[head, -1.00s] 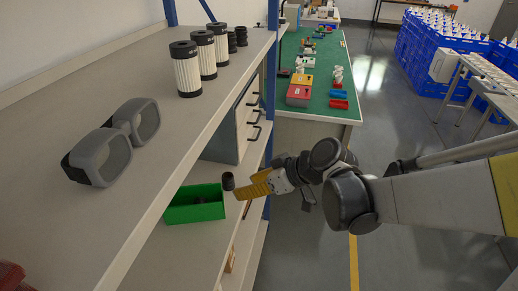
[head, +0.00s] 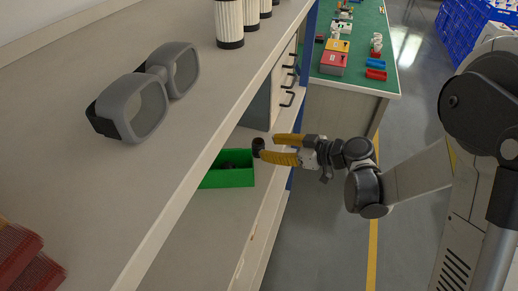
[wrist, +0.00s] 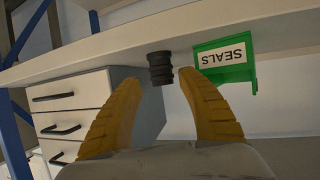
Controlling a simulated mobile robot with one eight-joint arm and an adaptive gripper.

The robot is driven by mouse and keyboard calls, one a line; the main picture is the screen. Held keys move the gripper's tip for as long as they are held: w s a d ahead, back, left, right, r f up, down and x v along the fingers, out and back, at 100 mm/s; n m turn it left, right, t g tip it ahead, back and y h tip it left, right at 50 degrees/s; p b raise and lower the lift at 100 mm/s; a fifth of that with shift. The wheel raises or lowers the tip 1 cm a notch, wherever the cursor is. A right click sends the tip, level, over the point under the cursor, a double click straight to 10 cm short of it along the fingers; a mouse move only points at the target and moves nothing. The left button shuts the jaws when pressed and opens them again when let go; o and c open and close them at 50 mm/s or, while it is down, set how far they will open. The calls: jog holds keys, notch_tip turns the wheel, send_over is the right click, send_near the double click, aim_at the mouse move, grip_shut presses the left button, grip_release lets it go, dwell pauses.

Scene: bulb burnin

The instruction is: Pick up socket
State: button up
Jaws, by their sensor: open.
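The socket, a small black ribbed cylinder (head: 258,147), stands on the lower shelf beside the right end of a green bin (head: 228,178). The wrist view, which looks upside down, also shows the socket (wrist: 160,70) at the shelf edge. My gripper (head: 268,149) is open, with its yellow fingers apart and pointing left at the socket. In the wrist view the socket lies between the fingers (wrist: 158,84) in the picture, around or just past their tips. I cannot tell whether either finger touches it.
The green bin, labelled SEALS, holds dark parts close to the socket. A grey drawer unit (wrist: 70,110) stands behind. The upper shelf (head: 150,190) carries grey goggles (head: 142,95) and white filters (head: 229,22).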

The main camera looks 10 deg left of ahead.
aim_at(259, 145)
jog(key=b+x, duration=0.2)
jog(key=x, duration=0.2)
jog(key=shift+s+a, duration=0.1)
jog(key=shift+a, duration=0.35)
jog(key=c, duration=0.9)
jog(key=shift+r, duration=0.15)
